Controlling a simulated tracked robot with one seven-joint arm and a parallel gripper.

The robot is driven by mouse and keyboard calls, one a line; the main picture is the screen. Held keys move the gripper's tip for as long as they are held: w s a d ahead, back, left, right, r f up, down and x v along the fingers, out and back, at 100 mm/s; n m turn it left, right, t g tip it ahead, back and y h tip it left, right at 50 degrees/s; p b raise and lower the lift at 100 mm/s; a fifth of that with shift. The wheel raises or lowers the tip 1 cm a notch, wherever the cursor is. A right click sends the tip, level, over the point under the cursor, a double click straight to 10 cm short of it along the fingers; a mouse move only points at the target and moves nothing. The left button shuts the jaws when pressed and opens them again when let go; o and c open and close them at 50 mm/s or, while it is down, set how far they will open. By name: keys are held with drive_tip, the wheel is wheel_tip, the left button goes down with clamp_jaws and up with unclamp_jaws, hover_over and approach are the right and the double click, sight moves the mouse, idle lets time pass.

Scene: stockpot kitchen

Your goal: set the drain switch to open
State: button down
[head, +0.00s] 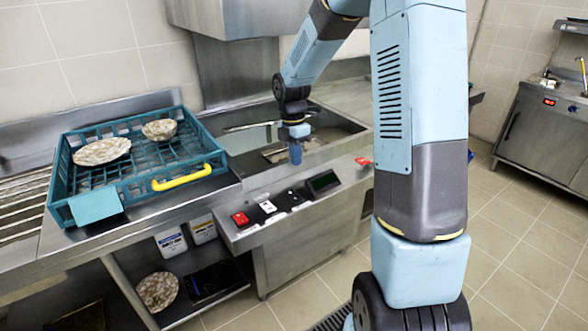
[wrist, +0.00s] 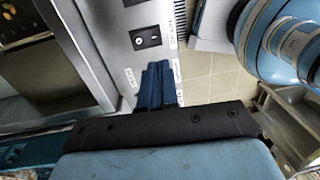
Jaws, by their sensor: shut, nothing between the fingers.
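My gripper (head: 295,155) is shut and empty, pointing down above the sink unit's front control panel (head: 300,205). In the wrist view its blue fingertips (wrist: 160,70) are together over the panel. Beyond them, a black switch plate (wrist: 146,38) with white marks is set in the panel. A small label (wrist: 174,38) beside it is too blurred to read. The head view shows a red switch (head: 240,218), a white switch (head: 267,207), a small black control (head: 293,196) and a red lever-like piece (head: 364,161). I cannot tell which is the drain switch or its setting.
A dark display (head: 323,182) is on the panel. The sink basin (head: 335,128) lies behind the panel. Floor on the right is clear.

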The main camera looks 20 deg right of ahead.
drive_tip(key=shift+s+r, duration=0.1)
drive_tip(key=shift+r, duration=0.7)
